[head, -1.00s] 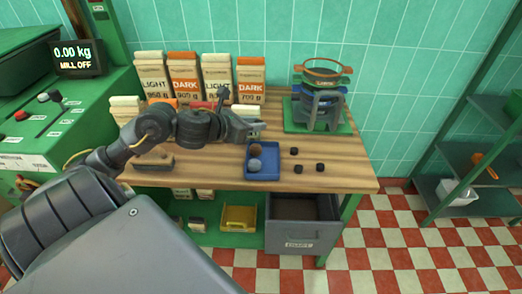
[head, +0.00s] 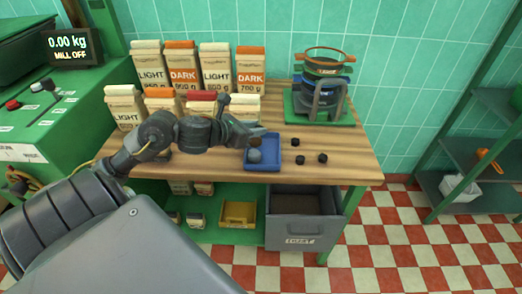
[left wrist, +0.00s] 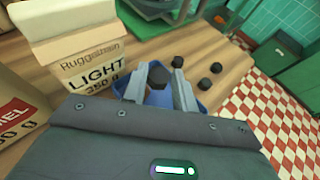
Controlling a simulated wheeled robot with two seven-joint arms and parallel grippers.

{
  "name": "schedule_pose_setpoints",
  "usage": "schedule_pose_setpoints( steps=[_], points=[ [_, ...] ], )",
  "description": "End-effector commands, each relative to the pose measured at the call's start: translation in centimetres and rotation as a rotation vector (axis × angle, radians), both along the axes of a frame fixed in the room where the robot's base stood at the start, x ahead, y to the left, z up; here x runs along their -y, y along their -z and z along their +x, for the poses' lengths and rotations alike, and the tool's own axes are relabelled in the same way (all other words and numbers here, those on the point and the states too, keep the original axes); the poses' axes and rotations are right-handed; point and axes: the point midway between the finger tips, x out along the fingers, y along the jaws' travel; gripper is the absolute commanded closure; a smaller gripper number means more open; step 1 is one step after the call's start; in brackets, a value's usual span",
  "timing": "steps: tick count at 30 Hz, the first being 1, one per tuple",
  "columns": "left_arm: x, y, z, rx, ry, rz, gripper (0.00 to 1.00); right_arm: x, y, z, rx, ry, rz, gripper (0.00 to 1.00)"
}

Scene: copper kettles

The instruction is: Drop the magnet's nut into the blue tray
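The blue tray (head: 275,163) lies on the wooden table, holding a grey lump (head: 254,156) and a brown lump (head: 254,142). My left gripper (head: 258,132) is at the tray's far edge, above it. In the left wrist view, a dark six-sided nut (left wrist: 157,74) sits between the fingertips of my left gripper (left wrist: 159,80), which look closed on it. Blue of the tray (left wrist: 158,98) shows below the nut. My right gripper is not in view.
Several black pucks (head: 300,159) lie right of the tray. Paper bags (head: 183,68) stand behind and left of the gripper; a LIGHT bag (left wrist: 85,60) is close in the wrist view. A stand (head: 318,95) with rings is at the back right. A grey bin (head: 302,228) is below.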

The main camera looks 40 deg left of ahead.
Motion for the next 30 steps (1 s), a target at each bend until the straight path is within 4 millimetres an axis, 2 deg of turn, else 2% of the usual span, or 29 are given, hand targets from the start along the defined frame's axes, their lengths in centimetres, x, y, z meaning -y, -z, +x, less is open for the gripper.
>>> schedule_pose_setpoints(
  steps=[1,5,16,26,27,30],
  points=[
    [0.0,0.0,0.0,0.000,0.000,0.000,0.66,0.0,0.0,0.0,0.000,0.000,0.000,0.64],
    [0.0,0.0,0.0,0.000,0.000,0.000,0.49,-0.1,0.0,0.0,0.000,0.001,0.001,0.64],
    [-0.2,-0.2,-0.5,-0.001,-0.001,0.001,0.49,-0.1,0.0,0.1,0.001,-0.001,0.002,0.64],
    [-0.9,-2.0,-5.2,-0.003,0.002,0.004,0.49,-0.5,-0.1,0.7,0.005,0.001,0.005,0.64],
    [-0.9,-3.0,-5.7,-0.007,0.000,-0.006,0.49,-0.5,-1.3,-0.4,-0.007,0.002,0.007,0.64],
    [-1.1,-3.6,-7.0,-0.006,-0.002,-0.008,0.49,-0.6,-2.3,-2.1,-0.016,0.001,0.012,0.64]
  ],
)
